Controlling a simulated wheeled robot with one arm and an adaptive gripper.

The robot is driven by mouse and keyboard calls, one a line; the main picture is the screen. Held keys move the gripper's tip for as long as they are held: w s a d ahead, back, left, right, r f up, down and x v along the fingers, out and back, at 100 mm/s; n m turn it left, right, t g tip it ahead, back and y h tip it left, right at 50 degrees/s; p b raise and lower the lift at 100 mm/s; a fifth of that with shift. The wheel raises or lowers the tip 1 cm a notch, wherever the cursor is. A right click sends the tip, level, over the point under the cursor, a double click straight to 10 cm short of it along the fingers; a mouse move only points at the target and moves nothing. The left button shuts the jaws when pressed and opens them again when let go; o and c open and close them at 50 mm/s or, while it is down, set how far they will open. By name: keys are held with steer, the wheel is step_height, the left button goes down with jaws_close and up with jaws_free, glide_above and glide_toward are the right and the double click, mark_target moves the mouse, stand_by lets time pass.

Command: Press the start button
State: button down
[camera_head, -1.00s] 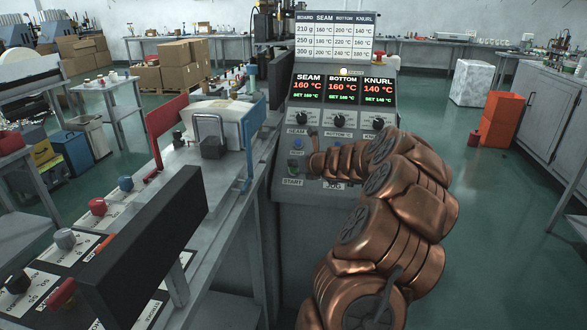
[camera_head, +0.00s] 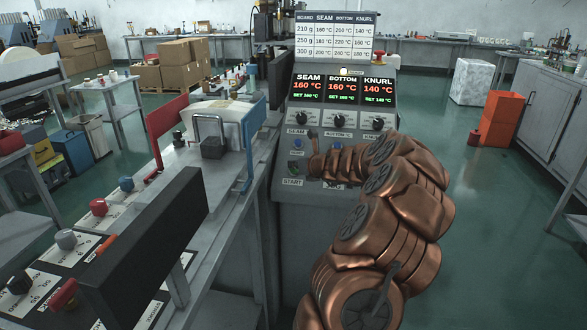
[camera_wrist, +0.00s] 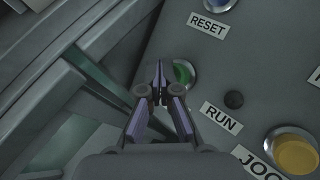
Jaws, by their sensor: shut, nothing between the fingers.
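The control panel (camera_head: 345,115) has a green button (camera_head: 293,168) with a START label below it, at its lower left. In the wrist view the green button (camera_wrist: 184,74) sits in a metal ring, partly hidden by my right fingertip. My gripper (camera_wrist: 159,76) is shut and empty, its tips just left of the button's middle. I cannot tell whether they touch it. In the head view my copper arm reaches to the panel from the lower right, and my gripper (camera_head: 314,152) shows only in part, close to the green button.
In the wrist view a RESET label (camera_wrist: 208,25) and blue button lie above, a RUN label (camera_wrist: 221,117) with a small black knob lies right, and a yellow button (camera_wrist: 297,154) lies lower right. A machine bench with a black bar (camera_head: 150,245) stands left of the panel.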

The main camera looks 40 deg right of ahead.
steer(key=shift+w+d+f, duration=0.15)
steer(key=shift+d+f, duration=0.05)
steer(key=shift+f, duration=0.2)
stand_by(0.5)
steer(key=shift+r, duration=0.1)
steer(key=shift+s+a+r+p, duration=0.15)
steer(key=shift+r+p, duration=0.25)
steer(key=shift+s+a+r+p, duration=0.1)
steer(key=shift+a+r+p, duration=0.05)
steer(key=shift+r+p, duration=0.2)
steer(key=shift+a, duration=0.1)
steer(key=shift+s+r, duration=0.1)
steer(key=r+p, duration=0.1)
steer(key=s+a+r+p, duration=0.1)
steer(key=a+r+p, duration=0.1)
steer(key=shift+s+a+r, duration=0.2)
steer(key=shift+s+r, duration=0.1)
steer(key=shift+r, duration=0.1)
stand_by(1.0)
